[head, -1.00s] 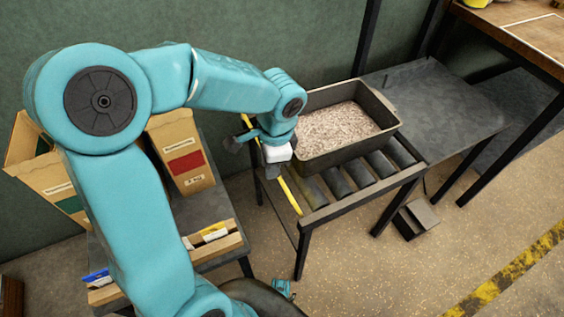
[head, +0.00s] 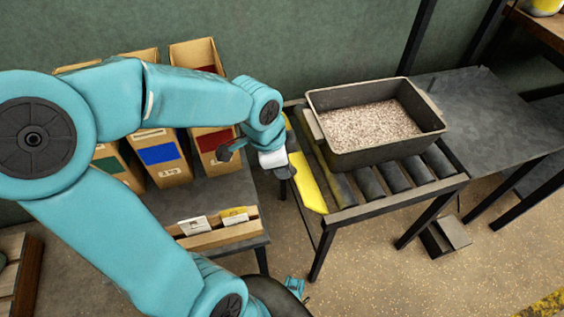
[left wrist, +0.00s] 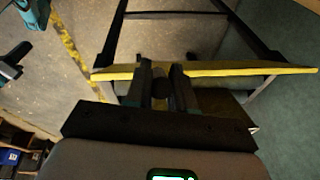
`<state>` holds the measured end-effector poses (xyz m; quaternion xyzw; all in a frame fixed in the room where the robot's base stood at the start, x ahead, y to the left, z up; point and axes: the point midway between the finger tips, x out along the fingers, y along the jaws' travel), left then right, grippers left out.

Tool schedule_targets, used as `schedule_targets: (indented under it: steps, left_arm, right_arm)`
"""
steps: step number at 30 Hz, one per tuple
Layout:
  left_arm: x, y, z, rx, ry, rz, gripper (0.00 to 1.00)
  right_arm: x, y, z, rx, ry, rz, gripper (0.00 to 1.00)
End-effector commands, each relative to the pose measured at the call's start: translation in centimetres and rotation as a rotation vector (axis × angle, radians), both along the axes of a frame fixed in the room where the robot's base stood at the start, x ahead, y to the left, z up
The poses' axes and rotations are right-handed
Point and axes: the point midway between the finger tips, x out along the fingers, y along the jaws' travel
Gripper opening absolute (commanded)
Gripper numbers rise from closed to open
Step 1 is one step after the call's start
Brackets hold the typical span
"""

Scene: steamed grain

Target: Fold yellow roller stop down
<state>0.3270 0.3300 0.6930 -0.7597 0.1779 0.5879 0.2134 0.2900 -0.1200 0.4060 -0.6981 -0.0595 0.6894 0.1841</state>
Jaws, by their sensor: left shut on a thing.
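The yellow roller stop (head: 308,182) is a long bar along the left end of the roller conveyor (head: 398,205). Its broad yellow face shows in the head view, tilted toward the left. In the left wrist view the yellow stop (left wrist: 225,72) runs across the picture between my fingers. My left gripper (head: 288,170) is at the stop's left side, shut on it; the left wrist view shows the two dark fingers (left wrist: 161,80) close together around the bar. The wrist hides part of the stop.
A dark bin of grain (head: 370,125) sits on the rollers just right of the stop. A side table (head: 222,195) with cardboard boxes (head: 160,158) stands left, behind my arm. A flat grey table (head: 475,115) adjoins on the right. Open floor lies in front.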

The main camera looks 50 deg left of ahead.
Motion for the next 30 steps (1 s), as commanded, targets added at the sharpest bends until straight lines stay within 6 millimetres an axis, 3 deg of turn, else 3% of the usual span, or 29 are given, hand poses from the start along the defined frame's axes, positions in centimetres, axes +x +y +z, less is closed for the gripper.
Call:
schedule_targets:
  steps: [2, 3, 4, 12, 16, 30]
  left_arm:
    - [-0.1, -0.1, -0.1, -0.003, 0.004, 0.000, 0.00]
    - [-0.1, -0.1, -0.1, -0.003, 0.004, 0.000, 0.27]
    - [-0.1, -0.1, -0.1, -0.003, 0.004, 0.000, 0.34]
    - [0.0, -0.1, 0.0, -0.001, 0.003, 0.000, 0.34]
    - [-0.2, 0.0, 1.1, 0.000, 0.000, 0.001, 0.34]
    - [-3.0, 0.2, 12.4, 0.000, -0.001, -0.001, 0.34]
  right_arm:
    - [0.0, 0.0, 0.0, 0.000, 0.000, 0.000, 0.00]
    - [0.0, 0.0, 0.0, 0.000, 0.000, 0.000, 0.00]
    - [0.0, 0.0, 0.0, 0.000, 0.000, 0.000, 0.00]
    - [0.0, 0.0, 0.0, 0.000, 0.000, 0.000, 0.00]
    - [0.0, 0.0, 0.6, 0.000, 0.000, 0.000, 0.00]
    - [0.0, 0.0, 5.2, 0.000, 0.000, 0.000, 0.00]
